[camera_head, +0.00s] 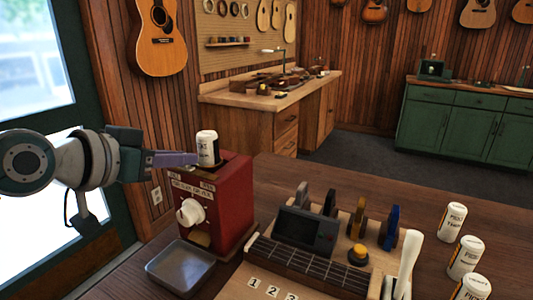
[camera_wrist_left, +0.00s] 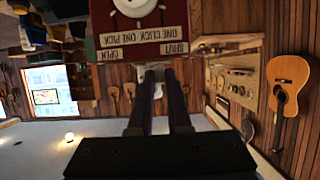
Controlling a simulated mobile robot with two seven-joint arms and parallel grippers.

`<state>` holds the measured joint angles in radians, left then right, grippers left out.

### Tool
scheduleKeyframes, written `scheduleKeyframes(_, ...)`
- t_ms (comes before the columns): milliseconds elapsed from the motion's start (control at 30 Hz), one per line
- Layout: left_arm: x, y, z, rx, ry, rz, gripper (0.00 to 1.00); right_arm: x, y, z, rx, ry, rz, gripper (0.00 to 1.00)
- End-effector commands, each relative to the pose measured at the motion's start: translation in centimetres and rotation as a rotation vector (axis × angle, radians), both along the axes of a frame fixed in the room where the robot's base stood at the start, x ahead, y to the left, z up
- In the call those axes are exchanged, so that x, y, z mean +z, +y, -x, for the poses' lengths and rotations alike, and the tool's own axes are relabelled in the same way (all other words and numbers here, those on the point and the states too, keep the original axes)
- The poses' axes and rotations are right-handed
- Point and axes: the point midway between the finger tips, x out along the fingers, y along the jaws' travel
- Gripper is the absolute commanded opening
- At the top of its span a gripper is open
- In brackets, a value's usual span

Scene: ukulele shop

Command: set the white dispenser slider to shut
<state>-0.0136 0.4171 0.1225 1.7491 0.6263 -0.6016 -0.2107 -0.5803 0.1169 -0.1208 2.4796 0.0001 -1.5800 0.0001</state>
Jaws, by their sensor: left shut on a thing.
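The red dispenser (camera_head: 222,205) stands on the wooden counter with a white round knob (camera_head: 190,212) on its front and a white canister (camera_head: 207,148) upright on top. My left gripper (camera_head: 188,159) reaches in from the left at the dispenser's upper edge. In the left wrist view, its two dark fingers (camera_wrist_left: 158,75) are shut on the white slider (camera_wrist_left: 158,91), of which only a little shows between them. The fingertips lie below and between the inverted OPEN (camera_wrist_left: 122,53) and SHUT (camera_wrist_left: 175,47) labels. The slider's exact setting is hidden.
A metal tray (camera_head: 181,267) sits in front of the dispenser. To its right are a dark device (camera_head: 306,232) and a fretboard (camera_head: 305,268) on a wooden board. Several white canisters (camera_head: 452,220) stand at the right. The back of the counter is clear.

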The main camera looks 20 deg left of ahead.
Motion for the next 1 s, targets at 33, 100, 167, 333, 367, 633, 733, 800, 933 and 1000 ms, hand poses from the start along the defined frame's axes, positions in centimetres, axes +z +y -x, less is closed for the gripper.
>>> scheduleKeyframes(33,-0.2,0.5,0.0,0.01,0.004,-0.007,0.0,0.0,0.0,0.0,0.0,0.0,0.0,0.5)
scheduleKeyframes(100,-0.2,0.5,0.0,0.01,0.005,-0.007,0.23,0.0,0.0,0.0,0.0,0.0,0.001,0.5)
scheduleKeyframes(167,-0.2,0.5,0.0,0.01,0.005,-0.007,0.29,0.0,0.0,0.0,0.0,0.0,0.001,0.5)
scheduleKeyframes(333,-0.2,0.4,0.0,0.008,0.004,-0.006,0.46,0.0,0.0,0.0,0.0,0.0,0.001,0.5)
scheduleKeyframes(367,-0.1,0.4,0.0,0.008,0.004,-0.006,0.46,0.0,0.0,0.0,0.0,0.0,0.001,0.5)
scheduleKeyframes(633,0.0,0.3,0.3,0.006,0.003,-0.005,0.46,0.0,-0.1,0.0,-0.001,0.0,0.002,0.5)
scheduleKeyframes(733,0.4,0.4,1.3,0.005,0.003,-0.006,0.46,0.1,-0.1,0.0,0.001,-0.001,0.003,0.5)
scheduleKeyframes(800,0.8,0.4,2.4,0.004,0.004,-0.007,0.46,0.2,-0.1,0.0,0.002,-0.001,0.005,0.5)
scheduleKeyframes(933,1.8,0.6,4.8,0.004,0.004,-0.009,0.46,0.2,-0.2,0.0,0.003,-0.001,0.006,0.5)
scheduleKeyframes(1000,2.2,0.8,6.0,0.006,0.004,-0.007,0.46,0.1,-0.2,0.0,0.003,-0.001,0.006,0.5)
